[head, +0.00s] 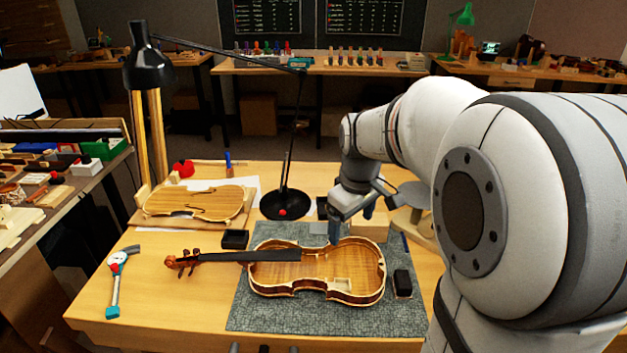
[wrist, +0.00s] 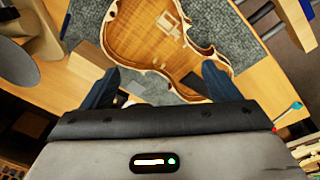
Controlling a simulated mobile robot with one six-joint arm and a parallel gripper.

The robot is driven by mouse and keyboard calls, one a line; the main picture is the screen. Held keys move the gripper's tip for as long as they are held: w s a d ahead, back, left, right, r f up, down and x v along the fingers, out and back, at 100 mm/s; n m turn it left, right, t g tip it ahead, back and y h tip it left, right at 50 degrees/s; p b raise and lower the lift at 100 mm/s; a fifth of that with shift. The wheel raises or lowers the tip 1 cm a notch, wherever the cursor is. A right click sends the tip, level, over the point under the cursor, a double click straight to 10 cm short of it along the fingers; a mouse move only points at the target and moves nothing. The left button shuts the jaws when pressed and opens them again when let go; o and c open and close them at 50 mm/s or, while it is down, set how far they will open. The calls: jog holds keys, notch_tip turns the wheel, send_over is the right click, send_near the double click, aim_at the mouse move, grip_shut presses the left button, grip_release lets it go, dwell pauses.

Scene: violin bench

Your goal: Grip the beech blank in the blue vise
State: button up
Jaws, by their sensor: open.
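My gripper (head: 334,230) is open and empty above the back edge of the grey mat, behind the violin body. In the wrist view its two dark blue fingers (wrist: 160,84) stand wide apart, with the violin and bench below. A pale wooden block (head: 371,228), possibly the beech blank, lies just right of my gripper, partly behind it. I cannot tell for certain that it is the blank. No blue vise can be made out clearly; a blue bar (wrist: 295,22) at the wrist view's upper right is cut off by the frame.
The open violin body (head: 318,272) lies on the grey mat (head: 245,312), its neck pointing left. Small black boxes (head: 403,283) flank it. A black lamp base (head: 285,205) stands behind, a violin plate (head: 195,202) lies back left, and a caliper (head: 116,280) lies left.

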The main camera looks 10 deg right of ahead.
jog(key=w+d+f+n, duration=0.2)
jog(key=w+d, duration=0.1)
jog(key=w, duration=0.3)
jog(key=w+d+f+n, duration=0.2)
jog(key=w+d+f, duration=0.1)
jog(key=w, duration=0.2)
jog(key=n+g, duration=0.2)
jog(key=n, duration=0.3)
send_over(370, 224)
jog(key=w+d, duration=0.2)
jog(key=w, duration=0.1)
notch_tip(370, 224, down, 8)
jog(key=shift+s+a+f+b, duration=0.15)
jog(key=shift+b, duration=0.25)
jog(key=f, duration=0.7)
jog(key=shift+a+f+p, duration=0.2)
jog(key=shift+f+p, duration=0.1)
jog(key=shift+f, duration=0.05)
jog(key=shift+s, duration=0.1)
jog(key=shift+c, duration=0.3)
jog(key=c, duration=1.2)
